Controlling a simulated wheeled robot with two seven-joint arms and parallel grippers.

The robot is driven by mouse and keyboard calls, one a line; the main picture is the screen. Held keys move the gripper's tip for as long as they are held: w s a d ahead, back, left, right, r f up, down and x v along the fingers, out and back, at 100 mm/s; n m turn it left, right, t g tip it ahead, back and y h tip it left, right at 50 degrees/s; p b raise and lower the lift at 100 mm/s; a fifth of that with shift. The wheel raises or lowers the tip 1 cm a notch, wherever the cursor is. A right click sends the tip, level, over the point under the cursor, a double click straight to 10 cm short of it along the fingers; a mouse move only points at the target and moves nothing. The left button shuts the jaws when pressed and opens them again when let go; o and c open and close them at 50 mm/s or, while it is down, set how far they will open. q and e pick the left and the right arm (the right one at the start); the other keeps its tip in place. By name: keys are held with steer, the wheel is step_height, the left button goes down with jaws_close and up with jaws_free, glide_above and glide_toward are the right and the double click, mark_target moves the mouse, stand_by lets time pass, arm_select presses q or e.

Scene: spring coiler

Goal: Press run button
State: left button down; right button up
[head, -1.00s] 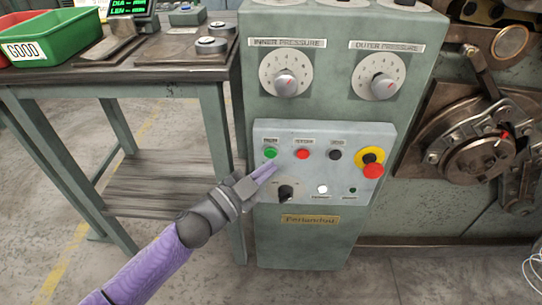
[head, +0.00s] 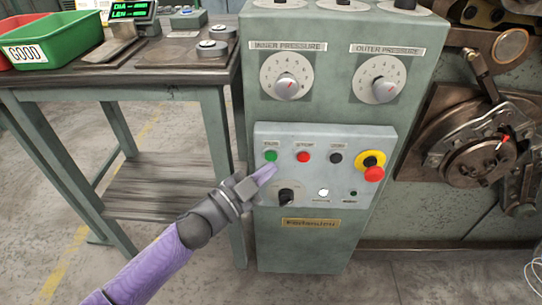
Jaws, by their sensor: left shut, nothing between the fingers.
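The control panel (head: 325,143) is a pale plate on the front of a green machine cabinet. A green button (head: 271,156) sits at its upper left under a small label too blurred to read. My left gripper (head: 270,170) is shut and empty, its purple fingertips just below the green button. I cannot tell whether they touch the panel. A red button (head: 303,157) and a black button (head: 336,158) sit to the right in the same row. My right gripper is not in view.
A red emergency knob on a yellow ring (head: 371,160) is at the panel's right. A black rotary switch (head: 286,197) is below the gripper. Two pressure dials (head: 285,76) (head: 380,80) sit above. A workbench (head: 160,75) with bins stands left; machine parts (head: 480,150) are right.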

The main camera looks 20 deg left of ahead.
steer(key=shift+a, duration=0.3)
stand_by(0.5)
arm_select(q)
steer(key=shift+w, duration=0.15)
steer(key=shift+w+a, duration=0.1)
steer(key=shift+w, duration=0.15)
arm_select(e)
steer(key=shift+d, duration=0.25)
arm_select(q)
steer(key=shift+w+a, duration=0.1)
steer(key=shift+w, duration=0.25)
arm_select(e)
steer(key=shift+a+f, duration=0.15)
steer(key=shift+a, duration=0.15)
arm_select(q)
steer(key=shift+s, duration=0.15)
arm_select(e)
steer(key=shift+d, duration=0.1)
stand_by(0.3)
arm_select(q)
steer(key=shift+s+d+p, duration=0.2)
steer(key=shift+s+p, duration=0.2)
steer(key=shift+s, duration=0.2)
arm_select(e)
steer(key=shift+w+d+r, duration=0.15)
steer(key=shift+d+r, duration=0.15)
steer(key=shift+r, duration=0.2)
